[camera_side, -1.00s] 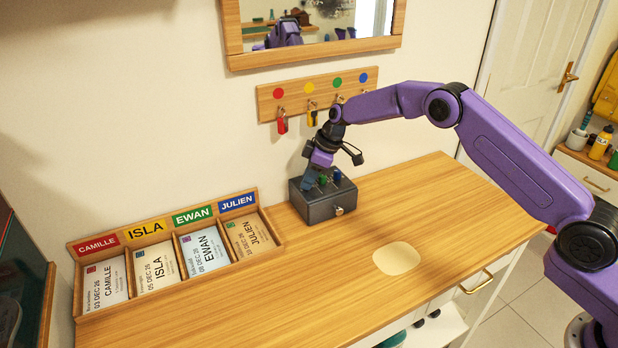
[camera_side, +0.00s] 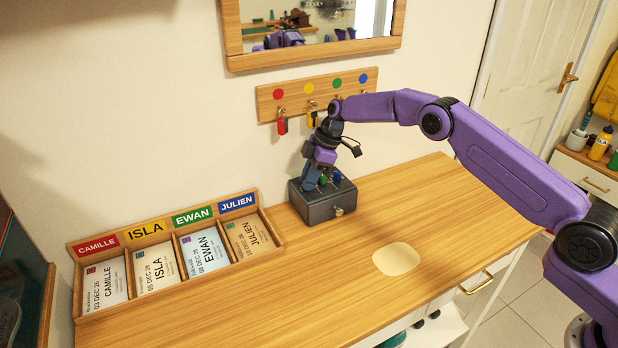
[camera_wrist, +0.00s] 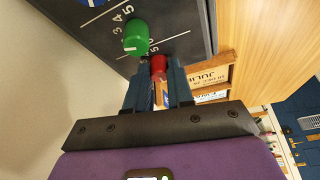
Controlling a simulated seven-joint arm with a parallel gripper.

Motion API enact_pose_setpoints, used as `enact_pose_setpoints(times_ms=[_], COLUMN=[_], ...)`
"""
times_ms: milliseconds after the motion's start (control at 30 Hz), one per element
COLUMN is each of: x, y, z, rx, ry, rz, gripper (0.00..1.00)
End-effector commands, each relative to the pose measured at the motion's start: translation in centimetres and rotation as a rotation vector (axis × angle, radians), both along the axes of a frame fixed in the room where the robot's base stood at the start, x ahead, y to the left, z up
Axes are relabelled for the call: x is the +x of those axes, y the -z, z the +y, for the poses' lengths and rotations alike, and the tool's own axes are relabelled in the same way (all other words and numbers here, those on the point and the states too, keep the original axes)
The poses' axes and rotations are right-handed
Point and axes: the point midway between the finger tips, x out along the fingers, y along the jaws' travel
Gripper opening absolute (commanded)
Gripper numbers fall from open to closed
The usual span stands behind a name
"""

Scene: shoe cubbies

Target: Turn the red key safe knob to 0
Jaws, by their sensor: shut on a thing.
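The key safe (camera_side: 322,205) is a dark grey box on the wooden counter, with a small knob on its front. In the wrist view its dark top panel (camera_wrist: 185,22) carries white numbers and ticks. The red knob (camera_wrist: 158,66) is between the fingertips of my gripper (camera_wrist: 158,80), which is shut on it. The red knob's pointer and most of its scale are hidden. A green knob (camera_wrist: 136,38) stands beside it, and a blue knob (camera_wrist: 92,2) shows at the top edge. In the side view my gripper (camera_side: 313,182) reaches down onto the safe's left part.
A wooden tray (camera_side: 180,250) of name cards stands left of the safe. A hook rail (camera_side: 318,92) with coloured dots and hanging keys is on the wall behind, close to my wrist. The counter's right side (camera_side: 430,200) is clear.

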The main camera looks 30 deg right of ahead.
Motion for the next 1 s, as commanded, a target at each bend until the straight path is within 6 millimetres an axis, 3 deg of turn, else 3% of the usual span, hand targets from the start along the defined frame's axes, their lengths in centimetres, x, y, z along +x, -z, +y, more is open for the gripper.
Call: enact_pose_setpoints(times_ms=[100, 133, 200, 667, 1000], x=[0.0, 0.0, 0.0, -0.05, -0.24], y=[0.02, 0.02, 0.02, -0.05, -0.04], z=[-0.18, -0.18, -0.18, -0.04, 0.07], rx=[-0.003, -0.003, -0.003, -0.001, -0.001], ry=[0.001, 0.001, 0.001, 0.044, 0.329], rz=[0.001, 0.001, 0.001, 0.0, -0.001], gripper=[0.0, 0.28, 0.47, 0.47, 0.47])
